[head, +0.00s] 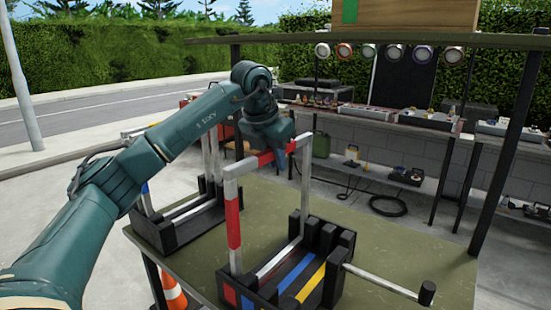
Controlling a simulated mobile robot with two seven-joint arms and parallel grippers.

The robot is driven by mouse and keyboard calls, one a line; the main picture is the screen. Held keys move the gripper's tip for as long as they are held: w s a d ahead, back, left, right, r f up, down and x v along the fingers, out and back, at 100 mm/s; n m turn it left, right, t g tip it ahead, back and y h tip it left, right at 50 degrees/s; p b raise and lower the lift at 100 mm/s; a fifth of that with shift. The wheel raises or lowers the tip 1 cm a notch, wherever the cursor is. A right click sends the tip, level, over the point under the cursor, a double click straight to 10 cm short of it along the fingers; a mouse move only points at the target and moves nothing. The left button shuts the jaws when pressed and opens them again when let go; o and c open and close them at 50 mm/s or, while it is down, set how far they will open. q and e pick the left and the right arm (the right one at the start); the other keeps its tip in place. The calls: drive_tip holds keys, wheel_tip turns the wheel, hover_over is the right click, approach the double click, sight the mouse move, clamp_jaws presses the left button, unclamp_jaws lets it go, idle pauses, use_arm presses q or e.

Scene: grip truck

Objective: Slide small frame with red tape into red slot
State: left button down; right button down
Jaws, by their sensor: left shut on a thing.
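My left gripper (279,158) is shut on the top bar of a small silver frame (234,190) with red tape on its top bar and left leg. The frame is upright at the near left end of a black slotted rack (262,298). The rack has red, blue and yellow stripes, and its red slot (230,294) is the leftmost. The frame's left leg ends close to the red slot. I cannot tell whether its lower ends are inside the slot. My right gripper is not in view.
The racks stand on a green table (400,258). A second black rack (190,225) with other frames is behind at the left. A silver bar (380,283) sticks out right from the near rack. An orange cone (172,290) stands below. The table's right part is clear.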

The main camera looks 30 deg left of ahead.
use_arm(q)
drive_tip(key=shift+f, duration=0.1)
drive_tip(key=c, duration=1.3)
unclamp_jaws()
drive_tip(key=shift+f, duration=0.15)
drive_tip(key=v, duration=1.3)
drive_tip(key=shift+w+b, duration=0.1)
drive_tip(key=shift+b, duration=0.25)
drive_tip(key=shift+r, duration=0.2)
